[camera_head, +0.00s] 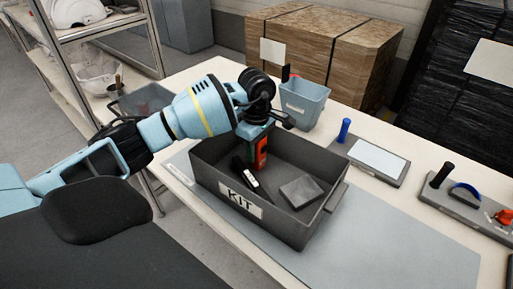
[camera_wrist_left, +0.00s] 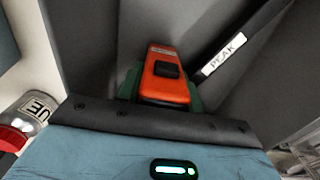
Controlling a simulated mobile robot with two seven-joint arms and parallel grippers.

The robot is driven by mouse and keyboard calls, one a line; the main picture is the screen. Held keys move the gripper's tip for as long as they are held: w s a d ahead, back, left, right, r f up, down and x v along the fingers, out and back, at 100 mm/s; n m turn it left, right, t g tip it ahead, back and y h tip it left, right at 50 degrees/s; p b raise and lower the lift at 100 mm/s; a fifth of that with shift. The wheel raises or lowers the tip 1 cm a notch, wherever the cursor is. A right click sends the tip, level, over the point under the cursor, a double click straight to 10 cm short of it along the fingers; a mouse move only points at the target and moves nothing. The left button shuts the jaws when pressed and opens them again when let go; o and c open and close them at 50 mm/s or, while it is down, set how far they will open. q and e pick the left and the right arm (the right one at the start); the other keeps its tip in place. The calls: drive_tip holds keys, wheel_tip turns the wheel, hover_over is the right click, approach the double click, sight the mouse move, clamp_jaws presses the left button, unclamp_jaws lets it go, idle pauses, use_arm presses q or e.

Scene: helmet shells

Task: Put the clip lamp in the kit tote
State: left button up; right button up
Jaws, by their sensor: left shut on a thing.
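The clip lamp, an orange-red block with a dark button, shows in the head view (camera_head: 262,152) and in the wrist view (camera_wrist_left: 166,78). My left gripper (camera_head: 257,146) reaches down into the grey kit tote (camera_head: 294,229) near its far left side and is shut on the lamp. In the wrist view the green fingers of the gripper (camera_wrist_left: 167,92) sit on both sides of the lamp. The lamp's lower end is hidden, so I cannot tell whether it touches the tote floor. My right gripper is not in view.
The tote holds a black item labelled PEAK (camera_head: 246,174) and a dark grey block (camera_head: 301,191). A light blue bin (camera_head: 304,104) stands behind it. The grey mat (camera_head: 400,247) in front is clear.

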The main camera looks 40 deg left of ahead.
use_arm(q)
drive_tip(key=shift+f, duration=0.1)
drive_tip(key=o, duration=1)
wheel_tip(320, 180, up, 12)
drive_tip(key=shift+r, duration=0.1)
